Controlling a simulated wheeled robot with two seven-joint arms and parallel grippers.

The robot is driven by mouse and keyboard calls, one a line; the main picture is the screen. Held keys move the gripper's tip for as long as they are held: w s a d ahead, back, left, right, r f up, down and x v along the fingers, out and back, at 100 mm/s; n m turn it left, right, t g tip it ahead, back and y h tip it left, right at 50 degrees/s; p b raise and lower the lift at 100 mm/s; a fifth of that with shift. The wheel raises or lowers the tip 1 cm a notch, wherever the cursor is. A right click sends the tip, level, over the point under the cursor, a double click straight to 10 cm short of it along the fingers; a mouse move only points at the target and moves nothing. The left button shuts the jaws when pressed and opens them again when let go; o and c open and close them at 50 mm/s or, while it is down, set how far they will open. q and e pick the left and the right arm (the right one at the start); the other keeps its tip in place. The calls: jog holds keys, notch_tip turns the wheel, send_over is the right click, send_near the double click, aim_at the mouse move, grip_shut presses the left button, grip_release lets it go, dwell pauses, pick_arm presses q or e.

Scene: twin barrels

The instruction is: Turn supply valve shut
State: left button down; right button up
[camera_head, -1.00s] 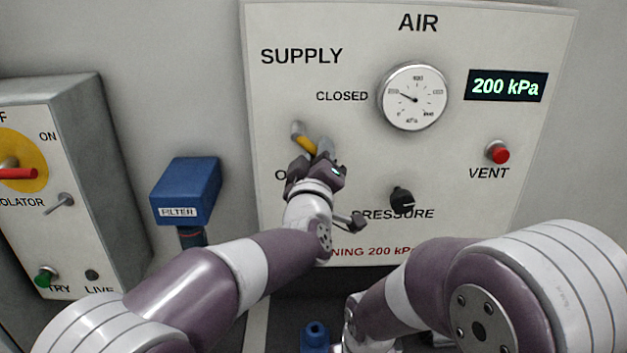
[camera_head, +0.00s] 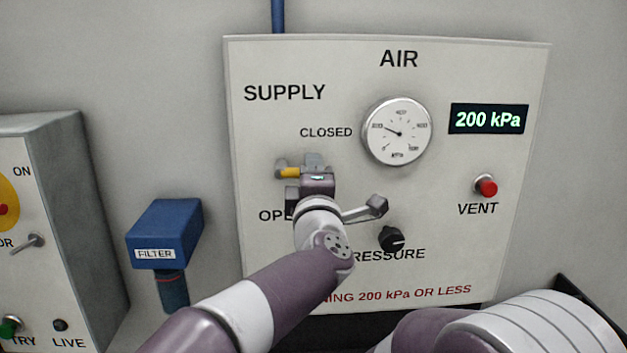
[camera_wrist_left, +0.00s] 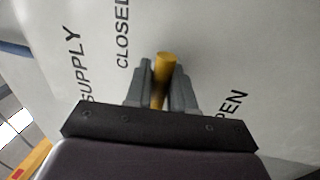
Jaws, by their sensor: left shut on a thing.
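The supply valve's yellow lever (camera_head: 290,172) is on the white AIR panel, between the CLOSED label above and the partly hidden OPEN label below. It lies about level, reaching right from its grey pivot. My left gripper (camera_head: 313,163) is at the lever's right end, shut on it. In the left wrist view the yellow lever (camera_wrist_left: 162,82) stands between the two grey fingers (camera_wrist_left: 161,92). The lever's outer end is hidden by the gripper in the head view. My right gripper is not in view.
A gauge (camera_head: 397,132) and a display (camera_head: 488,119) reading 200 kPa are to the upper right. The red vent button (camera_head: 486,186) and black pressure knob (camera_head: 391,239) are right of my left wrist. A blue filter (camera_head: 166,235) stands left of the panel.

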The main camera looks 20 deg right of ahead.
pick_arm(q)
jog(key=shift+n, duration=0.3)
jog(key=shift+f, duration=0.1)
jog(key=c, duration=1.3)
grip_release()
jog(key=shift+o, duration=0.9)
jog(key=shift+a, duration=0.1)
jog(key=shift+s+a+r, duration=0.1)
jog(key=shift+r, duration=0.1)
jog(key=shift+s+f+b, duration=0.2)
jog(key=shift+s+b, duration=0.1)
jog(key=b+v, duration=0.4)
jog(key=v, duration=0.8)
